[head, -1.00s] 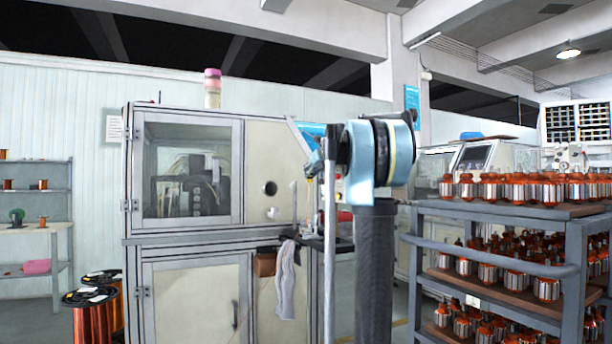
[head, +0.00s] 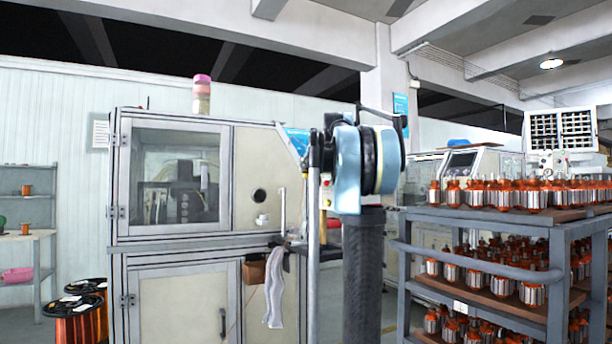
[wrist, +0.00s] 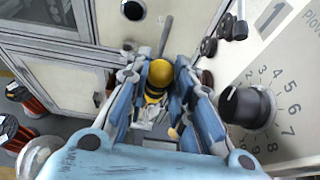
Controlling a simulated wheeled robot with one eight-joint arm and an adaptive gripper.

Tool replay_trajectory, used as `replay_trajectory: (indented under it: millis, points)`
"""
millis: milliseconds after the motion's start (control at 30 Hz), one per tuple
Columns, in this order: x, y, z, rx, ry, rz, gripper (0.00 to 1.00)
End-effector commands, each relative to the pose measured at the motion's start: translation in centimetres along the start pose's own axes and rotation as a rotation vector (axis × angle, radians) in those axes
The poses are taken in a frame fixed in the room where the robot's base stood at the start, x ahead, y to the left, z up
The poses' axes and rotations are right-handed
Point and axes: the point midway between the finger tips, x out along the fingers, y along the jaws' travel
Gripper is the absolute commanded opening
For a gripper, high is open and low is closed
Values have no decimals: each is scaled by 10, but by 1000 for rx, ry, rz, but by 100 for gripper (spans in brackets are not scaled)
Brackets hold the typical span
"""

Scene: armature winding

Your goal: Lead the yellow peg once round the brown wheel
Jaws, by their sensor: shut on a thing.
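The yellow peg (wrist: 160,73) has a rounded yellow top and black bands below it. In the wrist view it sits between the fingers of my gripper (wrist: 160,84), which are shut on it. Its lower end is hard to make out. I cannot identify the brown wheel for certain. A small brownish round piece (wrist: 207,77) shows just right of the right finger, partly hidden. In the head view my arm hides the gripper's surroundings, and I cannot make out the peg there.
A pale machine cabinet (head: 178,240) with a window stands ahead. A large black dial (wrist: 247,107) and small dark knobs (wrist: 208,47) lie right of my gripper. Copper wire spools (head: 80,325) stand at left. A cart (head: 480,235) of armatures stands at right.

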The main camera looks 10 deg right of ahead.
Motion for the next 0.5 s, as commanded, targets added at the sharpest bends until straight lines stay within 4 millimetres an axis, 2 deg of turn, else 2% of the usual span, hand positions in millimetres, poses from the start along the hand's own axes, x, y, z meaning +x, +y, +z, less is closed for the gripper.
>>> replay_trajectory:
  millis: [267, 500]
  points:
    - [6, 1, 24, -1, 0, 1, 3]
    - [22, 2, 38, -1, 0, 2, 3]
